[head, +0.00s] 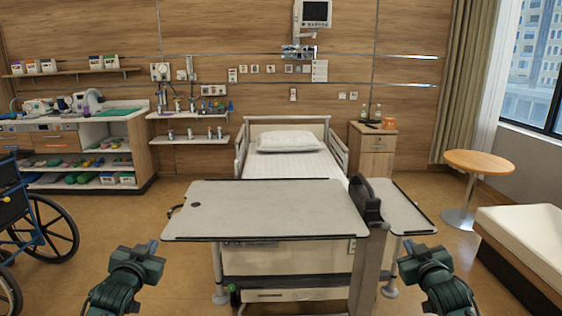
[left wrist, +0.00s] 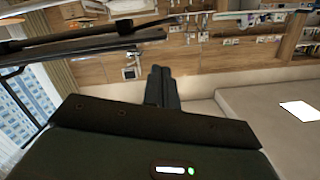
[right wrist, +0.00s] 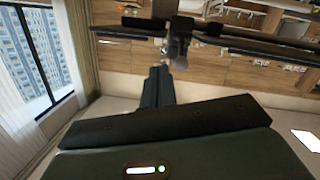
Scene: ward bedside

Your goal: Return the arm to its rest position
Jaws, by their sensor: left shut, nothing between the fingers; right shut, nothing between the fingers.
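My left gripper (head: 152,246) is at the lower left of the head view, in front of the overbed table's left end. It is shut and empty, and its closed fingers show in the left wrist view (left wrist: 161,85). My right gripper (head: 408,247) is at the lower right, in front of the small side top. It is also shut and empty, with its fingers together in the right wrist view (right wrist: 157,85). Neither gripper visibly touches anything.
The overbed table (head: 270,211) is bare apart from a small dark spot, and spans the space ahead. Its side top (head: 400,208) is on the right. A wheelchair (head: 40,230) stands at left, a padded bench (head: 525,240) at right. The bed (head: 285,165) lies behind.

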